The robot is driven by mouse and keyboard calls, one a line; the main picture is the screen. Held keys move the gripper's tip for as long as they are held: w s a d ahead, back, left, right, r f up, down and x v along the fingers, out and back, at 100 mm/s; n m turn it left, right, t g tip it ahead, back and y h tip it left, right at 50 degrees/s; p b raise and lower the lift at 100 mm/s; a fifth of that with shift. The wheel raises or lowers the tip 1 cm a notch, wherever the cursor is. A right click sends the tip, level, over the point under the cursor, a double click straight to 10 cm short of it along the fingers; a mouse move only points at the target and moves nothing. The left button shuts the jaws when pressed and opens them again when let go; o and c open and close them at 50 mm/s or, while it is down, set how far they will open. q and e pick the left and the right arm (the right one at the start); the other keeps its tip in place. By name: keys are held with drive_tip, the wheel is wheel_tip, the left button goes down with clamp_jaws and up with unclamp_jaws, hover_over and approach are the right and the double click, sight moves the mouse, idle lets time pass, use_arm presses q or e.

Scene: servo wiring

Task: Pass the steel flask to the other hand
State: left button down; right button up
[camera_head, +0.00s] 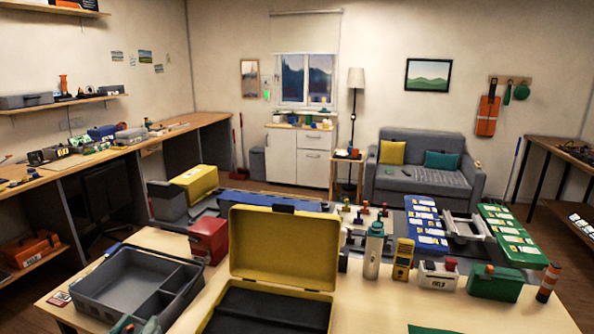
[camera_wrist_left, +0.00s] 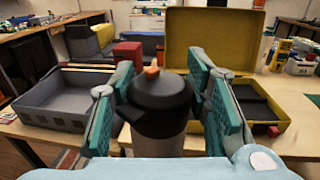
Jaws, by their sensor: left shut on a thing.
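The steel flask (camera_wrist_left: 160,112) stands out large in the left wrist view, with a dark lid, an orange button on top and a grey body below. My left gripper (camera_wrist_left: 158,88) is shut on it, with one teal-padded finger on each side. The flask looks roughly upright, in front of the table; its lower part is hidden by the gripper's body. In the head view only the tips of my left gripper (camera_head: 137,326) show at the bottom edge, and the flask cannot be made out there. My right gripper is in neither view.
On the table are a grey divided tray (camera_head: 115,290), an open yellow case (camera_head: 283,245) and a red box (camera_head: 208,240). A pale bottle (camera_head: 373,256), a yellow meter (camera_head: 403,260) and a green box (camera_head: 495,284) stand at the right. Bare tabletop lies right of the case.

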use_arm(q)
drive_tip(key=s+d+m+g+h, duration=0.7)
drive_tip(key=s+d+m+h, duration=0.2)
drive_tip(key=d+h, duration=0.3)
drive_tip(key=shift+s+r, duration=0.3)
drive_tip(key=shift+s, duration=0.05)
